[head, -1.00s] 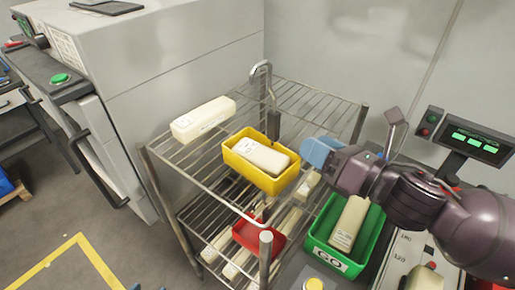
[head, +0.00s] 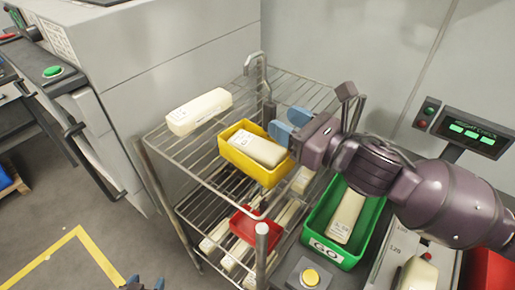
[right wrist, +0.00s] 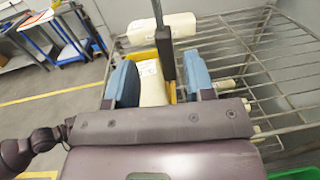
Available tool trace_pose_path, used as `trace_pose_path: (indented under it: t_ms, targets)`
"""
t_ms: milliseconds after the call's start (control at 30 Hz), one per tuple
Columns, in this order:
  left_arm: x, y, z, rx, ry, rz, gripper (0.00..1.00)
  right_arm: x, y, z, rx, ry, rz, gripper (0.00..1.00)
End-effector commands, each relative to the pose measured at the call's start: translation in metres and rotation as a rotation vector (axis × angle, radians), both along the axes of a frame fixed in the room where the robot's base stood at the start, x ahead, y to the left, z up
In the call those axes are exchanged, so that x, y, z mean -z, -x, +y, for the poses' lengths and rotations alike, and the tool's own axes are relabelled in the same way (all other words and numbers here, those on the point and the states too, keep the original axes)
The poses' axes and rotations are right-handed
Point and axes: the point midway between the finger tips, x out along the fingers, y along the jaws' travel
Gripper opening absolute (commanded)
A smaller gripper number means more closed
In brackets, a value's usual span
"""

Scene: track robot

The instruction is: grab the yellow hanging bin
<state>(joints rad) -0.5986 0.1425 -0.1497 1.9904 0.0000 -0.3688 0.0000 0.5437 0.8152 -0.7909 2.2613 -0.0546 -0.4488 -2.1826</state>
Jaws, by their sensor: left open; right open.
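The yellow bin (head: 262,176) sits on the upper shelf of a wire rack, with a cream block (head: 258,150) inside. In the head view my right gripper (head: 289,124) is open at the bin's back right corner, with its blue fingers apart. I cannot tell whether a finger touches the bin. In the right wrist view the bin (right wrist: 172,91) shows partly between the open fingers (right wrist: 161,82); the gripper body hides its lower part. My left gripper (head: 145,283) is open and low at the bottom edge, far from the bin.
A grey hooked post (head: 267,100) stands just behind the bin. Another cream block (head: 198,111) lies left on the wire shelf (head: 190,150). A red bin (head: 243,228) is on the lower shelf. A green bin (head: 318,243) with a block stands right, under my right arm.

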Motion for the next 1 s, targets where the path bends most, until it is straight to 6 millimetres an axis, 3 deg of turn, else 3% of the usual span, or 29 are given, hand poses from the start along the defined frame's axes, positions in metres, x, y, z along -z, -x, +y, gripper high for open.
trace_pose_path:
  t_ms: [400, 700, 767, 1000]
  targets:
    - [0.003, 0.004, 0.000, -0.003, 0.002, 0.009, 0.59, 0.001, -0.036, 0.031, 0.000, -0.003, 0.002, 0.49]
    - [0.003, 0.003, 0.000, -0.002, 0.001, 0.007, 0.59, 0.002, -0.038, 0.034, 0.000, -0.001, 0.001, 0.49]
    - [0.002, 0.002, 0.000, -0.002, 0.001, 0.005, 0.59, 0.002, -0.038, 0.034, 0.000, -0.001, 0.001, 0.43]
    - [0.001, 0.000, -0.001, 0.001, 0.001, 0.000, 0.59, 0.002, -0.038, 0.034, 0.000, -0.001, 0.001, 0.06]
